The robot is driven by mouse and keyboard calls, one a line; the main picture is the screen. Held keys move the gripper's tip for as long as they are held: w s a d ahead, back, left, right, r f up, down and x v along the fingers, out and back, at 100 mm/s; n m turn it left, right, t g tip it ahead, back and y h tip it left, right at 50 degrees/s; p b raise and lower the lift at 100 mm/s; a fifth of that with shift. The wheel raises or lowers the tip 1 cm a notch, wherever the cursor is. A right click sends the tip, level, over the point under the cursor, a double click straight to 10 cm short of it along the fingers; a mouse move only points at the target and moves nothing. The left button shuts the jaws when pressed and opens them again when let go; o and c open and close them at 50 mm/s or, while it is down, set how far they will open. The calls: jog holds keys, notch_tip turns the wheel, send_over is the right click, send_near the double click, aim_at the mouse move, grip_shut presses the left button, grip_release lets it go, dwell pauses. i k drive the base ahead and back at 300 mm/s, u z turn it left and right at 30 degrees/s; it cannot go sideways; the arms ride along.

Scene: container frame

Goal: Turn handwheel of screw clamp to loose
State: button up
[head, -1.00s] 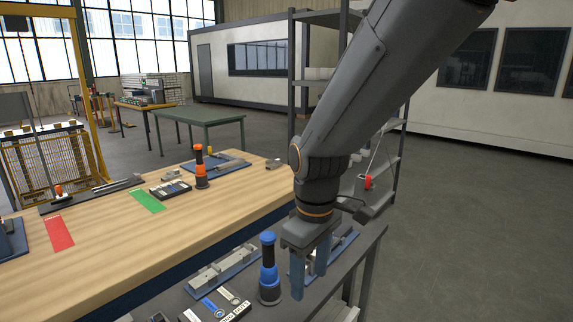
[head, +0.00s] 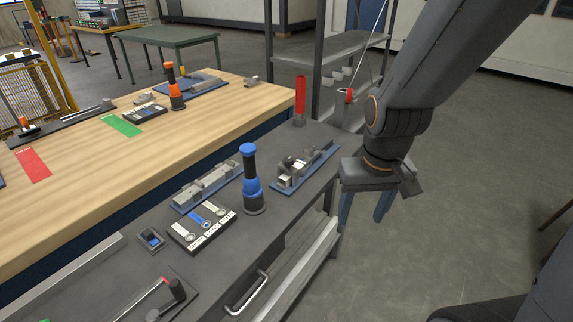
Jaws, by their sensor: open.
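Clamp-like fixtures stand on the dark grey cart (head: 265,215). The right one (head: 300,168), on a blue base plate, has grey metal parts and a pale block. The left one (head: 207,186), also on a blue plate, is a long grey metal body. I cannot make out a handwheel clearly on either, nor tell which is the screw clamp. My gripper (head: 364,214) is open and empty, pointing down just right of the cart's edge, apart from both fixtures. Its two blue fingers are spread.
A blue-and-black upright tool (head: 252,180) stands between the fixtures, with a tray of labelled tags (head: 202,229) in front. A red cylinder (head: 300,100) stands at the cart's back. A wooden bench (head: 190,125) adjoins on the left. Open floor lies to the right.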

aim_at(288, 161)
jog(key=k, duration=0.45)
jog(key=z, duration=0.8)
jog(key=i, duration=1.15)
jog(key=u, duration=0.8)
